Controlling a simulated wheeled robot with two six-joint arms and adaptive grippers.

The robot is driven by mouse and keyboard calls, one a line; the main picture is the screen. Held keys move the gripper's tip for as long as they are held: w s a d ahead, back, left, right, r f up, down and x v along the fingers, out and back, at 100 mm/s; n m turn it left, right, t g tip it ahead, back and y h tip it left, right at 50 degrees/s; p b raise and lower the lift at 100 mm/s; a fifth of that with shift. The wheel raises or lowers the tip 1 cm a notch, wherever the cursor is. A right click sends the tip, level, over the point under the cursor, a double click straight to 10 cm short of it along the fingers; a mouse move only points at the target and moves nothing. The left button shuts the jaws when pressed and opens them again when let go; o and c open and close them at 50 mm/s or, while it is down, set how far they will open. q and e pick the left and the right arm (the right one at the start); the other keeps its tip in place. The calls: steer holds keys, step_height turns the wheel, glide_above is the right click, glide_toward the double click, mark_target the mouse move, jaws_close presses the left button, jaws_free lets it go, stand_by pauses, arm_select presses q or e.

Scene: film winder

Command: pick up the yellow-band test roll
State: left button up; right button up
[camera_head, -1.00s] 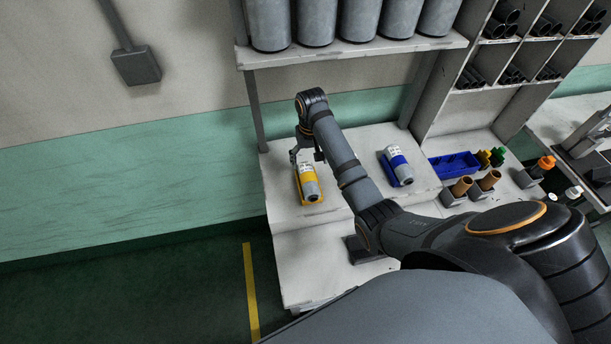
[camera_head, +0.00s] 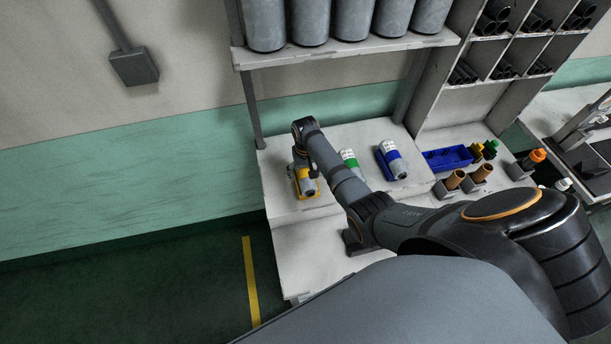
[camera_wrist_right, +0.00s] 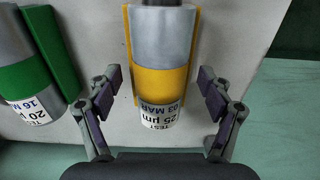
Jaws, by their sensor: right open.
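The yellow-band test roll (camera_head: 308,187) lies in a yellow cradle on the white bench in the head view, partly hidden by my right gripper (camera_head: 301,170). In the right wrist view the roll (camera_wrist_right: 160,50) has a grey body, a wide yellow band and a white label reading "TEST 25 µm". My right gripper (camera_wrist_right: 158,88) is open there, with one finger on each side of the roll's labelled end. A gap shows between each finger and the roll. My left gripper is not in view.
A green-band roll (camera_head: 349,159) and a blue-band roll (camera_head: 392,160) lie to the right on the bench. The green one (camera_wrist_right: 22,65) is left in the wrist view. A blue bin (camera_head: 447,159) stands farther right. A shelf of grey cylinders (camera_head: 310,22) hangs above.

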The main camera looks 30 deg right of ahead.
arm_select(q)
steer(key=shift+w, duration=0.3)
arm_select(e)
steer(key=c, duration=1.5)
steer(key=shift+o, duration=0.2)
